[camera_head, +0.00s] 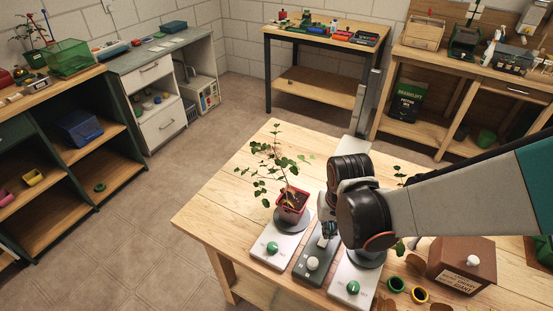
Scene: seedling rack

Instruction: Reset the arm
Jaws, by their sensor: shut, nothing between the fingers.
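My arm reaches in from the right over the wooden table (215,197). My gripper (325,240) points down, shut and empty, close above a grey device with a white knob (312,263). I cannot tell whether the fingertips touch it. Left of it, a seedling in a red pot (291,208) stands on the round plate of a white device with a green knob (271,247). Right of it is a second white device with a green knob (352,288). My arm hides part of that device and whatever lies behind it.
Leaves of another plant (401,177) show behind my arm. The table's left part is clear. Shelves and benches stand farther back.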

